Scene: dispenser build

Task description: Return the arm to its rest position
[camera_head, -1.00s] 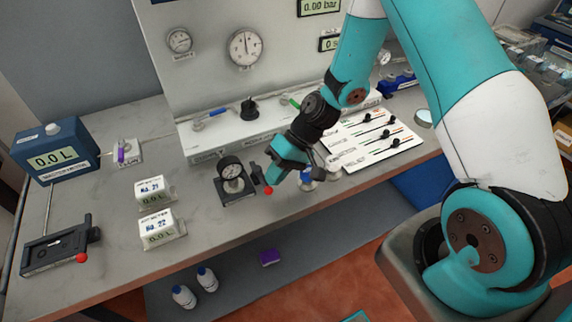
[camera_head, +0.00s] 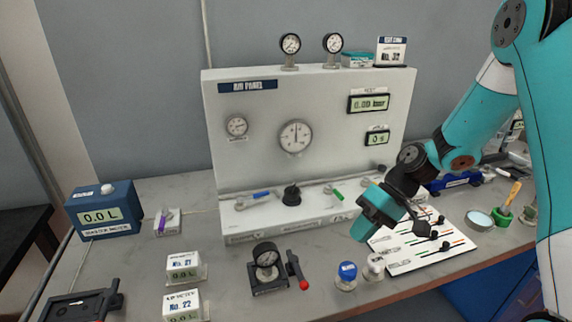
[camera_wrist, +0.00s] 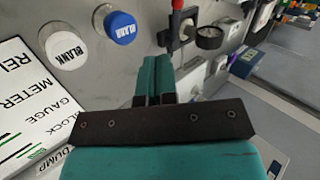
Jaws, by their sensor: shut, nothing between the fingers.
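My teal gripper (camera_head: 362,228) hangs above the bench at the right of centre in the head view, held by my raised arm. It is apart from everything below it. In the wrist view its two teal fingers (camera_wrist: 153,78) lie together, shut, with nothing between them. Below it stand a blue-capped bottle (camera_head: 347,274) and a white-capped bottle (camera_head: 375,266).
A gauge block with a red-knobbed lever (camera_head: 268,270) stands left of the bottles. The air panel (camera_head: 290,170) rises behind. A white board with black sliders (camera_head: 425,248) lies to the right. Bare bench (camera_head: 225,290) lies between.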

